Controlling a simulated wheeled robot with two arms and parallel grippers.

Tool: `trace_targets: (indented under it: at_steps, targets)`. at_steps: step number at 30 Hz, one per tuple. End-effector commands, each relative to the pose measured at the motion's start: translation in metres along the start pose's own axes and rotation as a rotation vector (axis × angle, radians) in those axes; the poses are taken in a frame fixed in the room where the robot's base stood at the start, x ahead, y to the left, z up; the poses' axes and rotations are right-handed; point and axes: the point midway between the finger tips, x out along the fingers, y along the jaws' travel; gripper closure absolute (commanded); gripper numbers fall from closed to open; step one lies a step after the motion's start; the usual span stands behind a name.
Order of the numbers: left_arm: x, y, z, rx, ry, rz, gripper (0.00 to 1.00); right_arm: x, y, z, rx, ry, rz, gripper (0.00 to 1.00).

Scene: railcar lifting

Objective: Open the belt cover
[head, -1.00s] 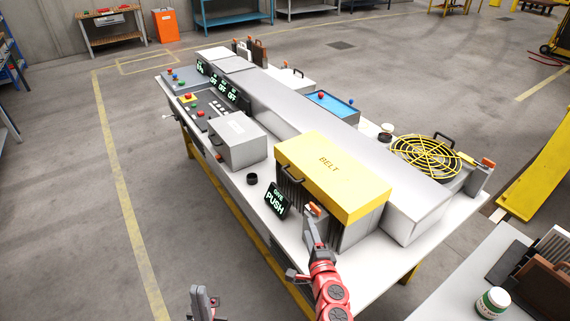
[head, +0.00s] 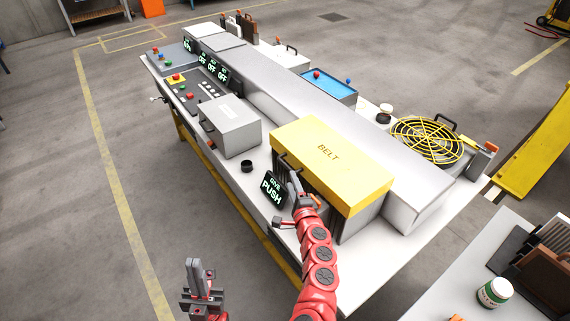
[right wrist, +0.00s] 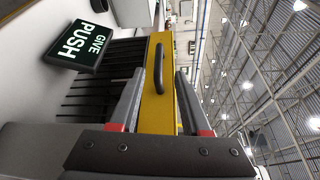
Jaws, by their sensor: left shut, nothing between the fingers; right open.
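The yellow belt cover (head: 340,165), marked "BELT", sits closed over a grey slatted housing on the long bench. Its dark handle is on the yellow front face and shows in the right wrist view (right wrist: 158,68). My right gripper (head: 298,190) is open at the cover's front side, by the handle end. In the right wrist view its fingers (right wrist: 159,82) lie either side of the handle and the yellow face; I cannot tell whether they touch. My left gripper (head: 193,268) is shut and empty, low in front of the bench.
A "GIVE PUSH" display (head: 272,187) stands close left of my right gripper. A grey box (head: 230,125) and a small black ring (head: 247,166) are further left. A yellow fan guard (head: 427,139) is behind. A side table (head: 440,285) stands at the lower right.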

Motion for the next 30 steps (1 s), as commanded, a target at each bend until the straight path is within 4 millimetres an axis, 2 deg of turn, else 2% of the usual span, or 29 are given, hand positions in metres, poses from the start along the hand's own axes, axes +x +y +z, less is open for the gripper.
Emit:
trace_targets:
  at_steps: [6,18,24,30]
  targets:
    - [-0.010,0.001,0.002,0.000,0.000,0.000,1.00,0.031,0.004,0.000,-0.003,-0.003,0.002,0.53]
    - [-0.036,0.002,0.006,0.000,0.000,0.000,1.00,0.076,0.007,-0.001,-0.006,0.000,0.007,0.53]
    - [-0.046,0.002,0.008,0.000,0.000,0.000,1.00,0.092,0.005,-0.001,-0.005,-0.001,0.004,0.53]
    - [-0.050,0.003,0.008,0.000,0.000,0.000,1.00,0.099,0.003,-0.002,-0.002,0.004,0.005,0.53]
